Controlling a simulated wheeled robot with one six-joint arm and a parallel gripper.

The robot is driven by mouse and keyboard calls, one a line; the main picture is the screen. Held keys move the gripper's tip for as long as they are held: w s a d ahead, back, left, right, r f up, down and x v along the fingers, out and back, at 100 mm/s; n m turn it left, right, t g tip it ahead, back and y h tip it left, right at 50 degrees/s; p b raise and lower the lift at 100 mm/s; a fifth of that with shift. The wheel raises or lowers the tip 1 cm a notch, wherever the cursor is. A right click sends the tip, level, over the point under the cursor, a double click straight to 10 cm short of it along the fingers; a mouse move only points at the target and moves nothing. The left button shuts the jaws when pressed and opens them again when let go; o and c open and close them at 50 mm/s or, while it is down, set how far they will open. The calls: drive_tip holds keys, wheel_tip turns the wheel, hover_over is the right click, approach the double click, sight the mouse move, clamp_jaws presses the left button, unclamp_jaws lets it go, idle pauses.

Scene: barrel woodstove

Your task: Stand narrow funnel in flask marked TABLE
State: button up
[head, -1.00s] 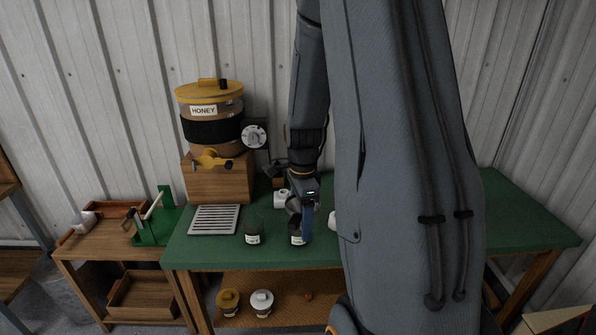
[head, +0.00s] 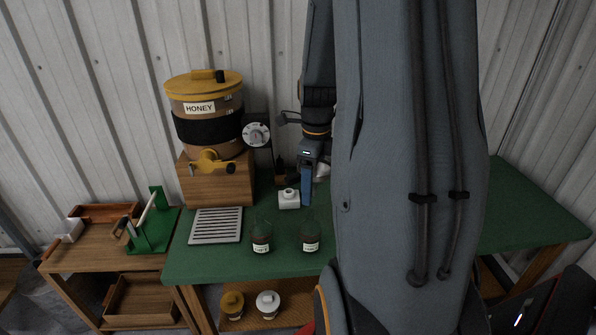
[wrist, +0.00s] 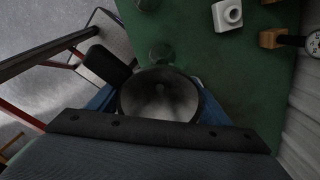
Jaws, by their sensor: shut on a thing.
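My gripper (head: 306,188) is shut on a grey metal funnel, seen at its side in the head view (head: 322,170). In the wrist view the funnel's wide round mouth (wrist: 160,98) fills the space between the blue fingers; its spout is hidden. One flask (wrist: 162,52) shows just beyond the funnel in the wrist view.
A white block-like object (head: 289,199) sits behind the flasks. A slatted metal tray (head: 216,225) lies to the left. The honey tank (head: 206,110) stands on a wooden box (head: 217,182) at the back. My arm hides much of the right side of the green table (head: 460,232).

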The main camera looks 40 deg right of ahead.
drive_tip(key=shift+w, duration=0.55)
drive_tip(key=shift+f+b, duration=2.45)
drive_tip(key=shift+f, duration=0.4)
drive_tip(key=shift+r, duration=0.1)
drive_tip(key=shift+f, duration=0.3)
drive_tip(key=shift+p, duration=0.45)
drive_tip(key=shift+f+b, duration=0.95)
drive_tip(key=shift+f, duration=0.9)
drive_tip(key=o, duration=1.4)
